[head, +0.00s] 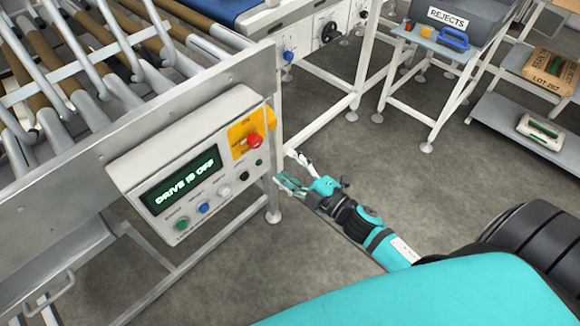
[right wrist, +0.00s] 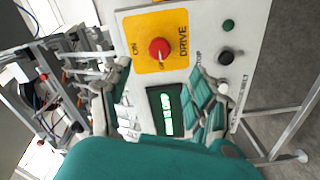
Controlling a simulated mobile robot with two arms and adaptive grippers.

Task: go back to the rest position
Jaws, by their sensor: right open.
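My right gripper (head: 292,172) is open and empty, in front of the right end of the control panel (head: 232,112). In the right wrist view the two fingers (right wrist: 160,95) stand apart, with the panel behind them. The panel has a red knob (head: 254,140) on a yellow plate, and the knob also shows in the right wrist view (right wrist: 159,48). The panel's display (head: 181,180) reads "DRIVE IS OFF". The gripper appears apart from the panel. My left gripper is not in view.
A roller conveyor frame (head: 110,130) fills the left. A small table (head: 440,45) at the back right holds a grey bin (head: 470,14) marked "REJECTS". A shelf (head: 500,118) at the far right carries sacks. The grey floor (head: 470,185) between is clear.

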